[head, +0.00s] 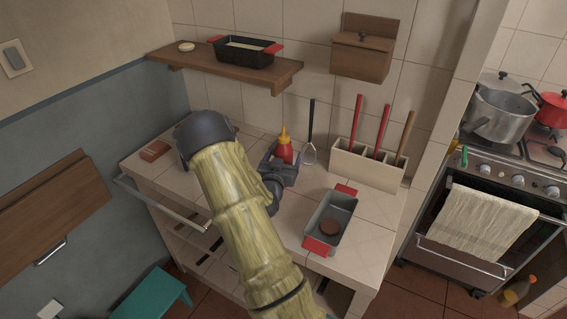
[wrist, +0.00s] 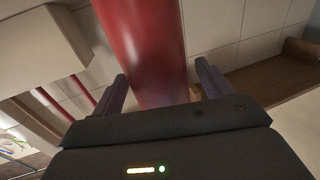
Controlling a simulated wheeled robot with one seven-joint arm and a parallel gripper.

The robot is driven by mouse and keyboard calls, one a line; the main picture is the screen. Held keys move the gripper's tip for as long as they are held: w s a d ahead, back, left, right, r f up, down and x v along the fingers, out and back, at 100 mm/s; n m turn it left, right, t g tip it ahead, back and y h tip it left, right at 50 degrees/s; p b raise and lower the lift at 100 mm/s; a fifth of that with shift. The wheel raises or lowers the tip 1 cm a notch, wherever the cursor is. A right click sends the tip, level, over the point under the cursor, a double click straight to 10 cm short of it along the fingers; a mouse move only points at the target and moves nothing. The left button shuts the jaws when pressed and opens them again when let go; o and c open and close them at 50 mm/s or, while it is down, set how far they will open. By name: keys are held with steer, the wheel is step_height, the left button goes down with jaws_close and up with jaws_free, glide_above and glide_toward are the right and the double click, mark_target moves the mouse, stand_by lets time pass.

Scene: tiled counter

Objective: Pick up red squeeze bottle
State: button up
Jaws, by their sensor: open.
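The red squeeze bottle (head: 284,150) with a yellow cap stands upright on the tiled counter (head: 366,240), near the wall. My gripper (head: 285,164) is at the bottle, and its dark fingers partly hide the bottle's lower part in the head view. In the wrist view the red bottle (wrist: 143,50) fills the upper middle, between and just beyond the two fingertips of my gripper (wrist: 161,88). The fingers are apart, with a gap on each side of the bottle.
A utensil holder (head: 366,165) with red and wooden handles stands right of the bottle. A whisk-like utensil (head: 310,135) leans on the wall close by. A grey pan with red handles (head: 333,217) sits at front right. A wooden shelf (head: 225,72) hangs above.

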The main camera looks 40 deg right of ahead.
mark_target(283, 132)
steer(key=shift+c, duration=0.2)
steer(key=c, duration=1.2)
step_height(283, 132, up, 10)
steer(key=shift+r+b, duration=0.1)
steer(key=shift+b, duration=0.25)
steer(key=o, duration=0.5)
